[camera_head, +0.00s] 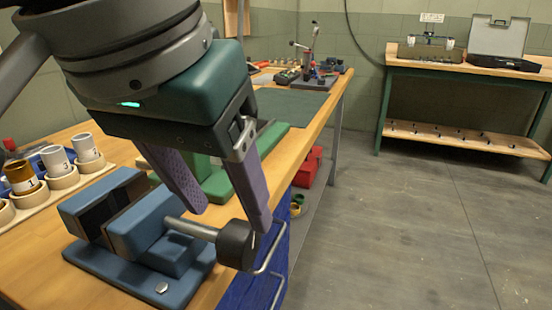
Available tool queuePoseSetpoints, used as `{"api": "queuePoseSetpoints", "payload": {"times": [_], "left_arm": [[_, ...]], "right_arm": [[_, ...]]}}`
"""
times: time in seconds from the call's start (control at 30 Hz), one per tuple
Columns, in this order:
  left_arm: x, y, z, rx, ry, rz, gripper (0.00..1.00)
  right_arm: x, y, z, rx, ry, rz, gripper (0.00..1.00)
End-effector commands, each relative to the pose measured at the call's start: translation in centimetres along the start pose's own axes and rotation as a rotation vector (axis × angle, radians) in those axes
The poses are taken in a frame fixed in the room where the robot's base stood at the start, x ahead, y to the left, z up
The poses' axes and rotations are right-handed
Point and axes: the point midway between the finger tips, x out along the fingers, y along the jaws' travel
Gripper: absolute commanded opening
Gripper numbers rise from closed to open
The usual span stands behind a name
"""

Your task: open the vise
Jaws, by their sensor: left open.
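A blue vise (150,235) sits on the wooden workbench near its front right edge. A dark gap shows between its two jaws. Its grey screw shaft (188,227) runs right to a black round knob (236,246) over the bench edge. My left gripper (222,217) comes down from above with its two purple fingers apart. One fingertip is close to the knob and overlaps it in the picture; I cannot tell whether they touch. The other fingertip is above the shaft. Nothing is between the fingers. My right gripper is not in view.
Behind the fingers is a green object (270,138) on the workbench (95,127). Labelled cups (56,161) stand in a wooden rack at left. A red box (308,167) is below the bench. A second table (465,72) stands at the back wall; the floor at right is clear.

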Motion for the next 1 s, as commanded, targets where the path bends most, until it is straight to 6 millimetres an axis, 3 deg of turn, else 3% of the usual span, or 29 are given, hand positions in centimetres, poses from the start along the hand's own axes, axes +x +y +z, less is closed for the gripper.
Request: {"api": "queuePoseSetpoints", "payload": {"times": [0.1,0.3,0.67,1.0], "left_arm": [[2.6,0.0,0.1,-0.001,-0.002,-0.002,0.62],[5.0,0.0,0.1,0.001,0.000,0.000,0.62],[5.5,0.0,0.0,0.002,0.002,0.001,0.62],[5.5,0.1,0.0,0.003,0.002,0.003,0.24]], "right_arm": [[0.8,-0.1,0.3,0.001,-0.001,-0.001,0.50],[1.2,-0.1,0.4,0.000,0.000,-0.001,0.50],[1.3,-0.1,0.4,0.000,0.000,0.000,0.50],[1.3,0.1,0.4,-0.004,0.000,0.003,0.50]]}}
